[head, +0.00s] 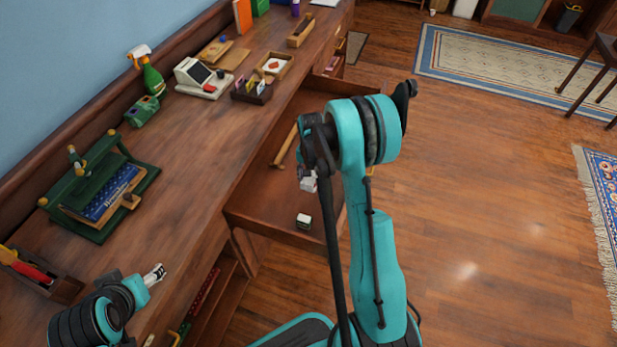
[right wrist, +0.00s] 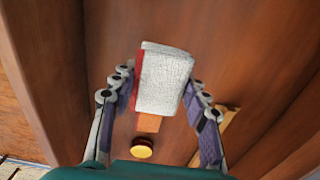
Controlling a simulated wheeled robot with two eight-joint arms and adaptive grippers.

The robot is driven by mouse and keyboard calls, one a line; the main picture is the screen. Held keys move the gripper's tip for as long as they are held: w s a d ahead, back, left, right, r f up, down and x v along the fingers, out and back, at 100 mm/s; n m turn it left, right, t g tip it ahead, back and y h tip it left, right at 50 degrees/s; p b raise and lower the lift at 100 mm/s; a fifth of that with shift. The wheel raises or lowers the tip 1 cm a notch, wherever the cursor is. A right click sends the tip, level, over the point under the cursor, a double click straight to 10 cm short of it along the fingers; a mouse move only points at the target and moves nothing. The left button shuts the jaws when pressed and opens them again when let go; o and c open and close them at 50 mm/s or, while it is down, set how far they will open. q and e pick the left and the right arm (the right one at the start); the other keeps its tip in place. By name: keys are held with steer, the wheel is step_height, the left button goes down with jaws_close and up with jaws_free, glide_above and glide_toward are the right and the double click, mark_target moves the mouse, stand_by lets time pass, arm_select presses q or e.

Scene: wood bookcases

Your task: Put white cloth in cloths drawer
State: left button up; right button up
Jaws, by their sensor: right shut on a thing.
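The white cloth (right wrist: 165,82) is a folded, textured white block between the two fingers of my right gripper (right wrist: 162,85) in the right wrist view. The gripper is shut on it, over the inside of an open wooden drawer. In the head view my arm mostly hides this gripper, and a whitish bit (head: 308,184) shows below it. The open drawer (head: 275,205) sticks out from the long counter; no label on it is readable. My left gripper (head: 154,274) is over the counter's near end, small, with its fingers unclear.
The drawer area holds a long yellowish handle (head: 286,146) and a small white-and-black item (head: 304,221). A yellow round thing (right wrist: 142,149) and a red edge (right wrist: 138,78) show near the cloth. The counter (head: 190,150) carries a spray bottle (head: 150,75) and a card reader (head: 203,77).

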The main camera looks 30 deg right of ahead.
steer(key=b, duration=0.2)
glide_above(310, 197)
step_height(310, 197, down, 5)
steer(key=shift+d+r, duration=0.1)
steer(key=shift+d, duration=0.05)
step_height(310, 197, down, 3)
steer(key=shift+f+b, duration=0.1)
steer(key=shift+b, duration=0.45)
steer(key=shift+f, duration=0.1)
